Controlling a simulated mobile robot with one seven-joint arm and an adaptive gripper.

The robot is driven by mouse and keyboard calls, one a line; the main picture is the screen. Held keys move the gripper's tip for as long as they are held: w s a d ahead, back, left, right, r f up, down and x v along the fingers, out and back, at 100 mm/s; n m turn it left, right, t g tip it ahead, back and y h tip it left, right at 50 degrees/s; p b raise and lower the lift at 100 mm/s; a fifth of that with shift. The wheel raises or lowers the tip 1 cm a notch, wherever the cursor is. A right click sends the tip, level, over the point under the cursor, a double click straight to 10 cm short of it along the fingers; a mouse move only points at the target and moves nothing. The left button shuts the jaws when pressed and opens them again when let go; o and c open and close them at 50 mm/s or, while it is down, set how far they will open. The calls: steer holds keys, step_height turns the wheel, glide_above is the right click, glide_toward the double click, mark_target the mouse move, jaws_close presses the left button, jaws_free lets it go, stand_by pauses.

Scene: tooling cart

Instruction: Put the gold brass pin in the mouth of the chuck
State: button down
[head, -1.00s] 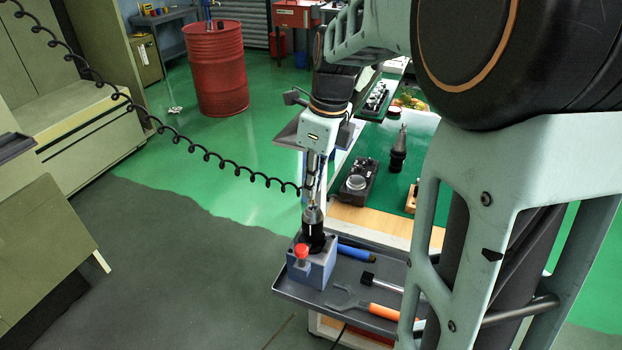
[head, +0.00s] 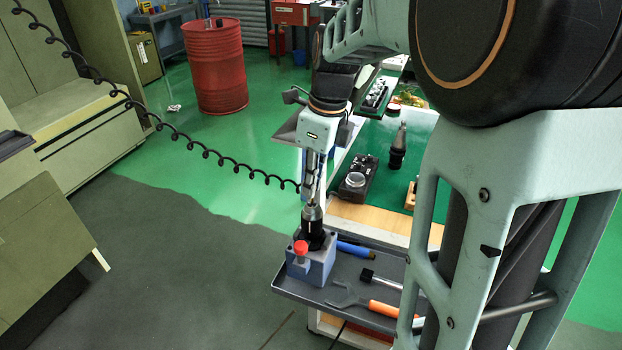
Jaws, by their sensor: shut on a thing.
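My gripper (head: 312,188) points straight down over the chuck (head: 313,213) and is shut on the gold brass pin. The pin is too small and too covered by the fingers to make out clearly. The chuck is a silver nose on a black holder, upright in a grey-blue block (head: 318,268) with a red knob (head: 300,248). The fingertips are right at the chuck's top. I cannot tell whether the pin's lower end is inside the mouth or just above it.
The block stands on a grey tray (head: 300,288) with a blue-handled tool (head: 355,250), a black-headed tool (head: 368,276) and an orange-handled tool (head: 385,308). Behind is a green-topped surface with a black toolholder (head: 398,155). A coiled black cable hangs at left.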

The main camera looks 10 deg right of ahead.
steer(key=shift+f+b, duration=0.65)
steer(key=shift+f, duration=0.4)
stand_by(0.4)
stand_by(0.4)
steer(key=c, duration=1.9)
jaws_free()
steer(key=shift+c, duration=0.2)
